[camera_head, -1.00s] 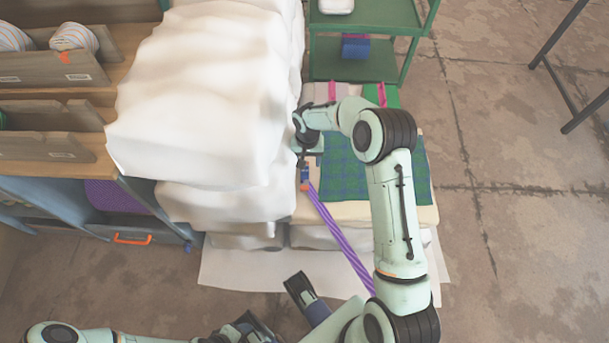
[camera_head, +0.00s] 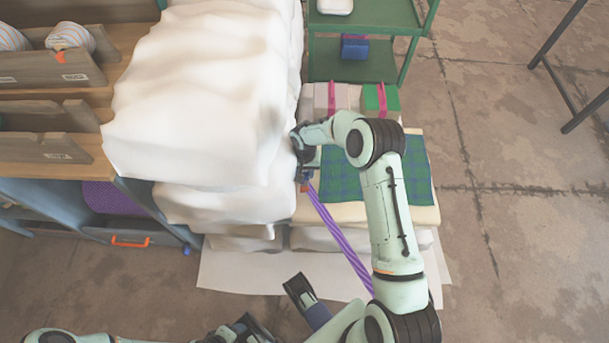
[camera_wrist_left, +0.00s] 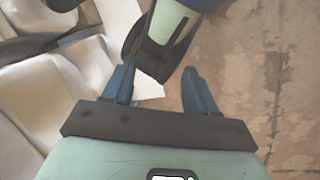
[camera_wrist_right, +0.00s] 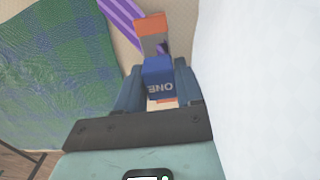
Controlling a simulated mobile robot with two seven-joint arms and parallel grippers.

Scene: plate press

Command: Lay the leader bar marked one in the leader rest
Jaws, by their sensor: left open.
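The leader bar marked one is blue with orange parts. In the right wrist view the bar (camera_wrist_right: 158,80) shows its upside-down ONE between the fingers of my right gripper (camera_wrist_right: 158,88), which is shut on it. In the head view the right gripper (camera_head: 304,172) is beside the white pile and hides most of the bar. A purple striped strip (camera_head: 338,234) runs from there down to the right and passes behind my arm. My left gripper (camera_wrist_left: 156,80) is open and empty, low at the front. I cannot pick out the leader rest.
The tall white pile (camera_head: 205,90) stands close left of my right gripper. A blue-green checked cloth (camera_head: 345,184) lies on the stack to the right. Wooden shelving (camera_head: 60,150) is at left, a green rack (camera_head: 365,72) behind.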

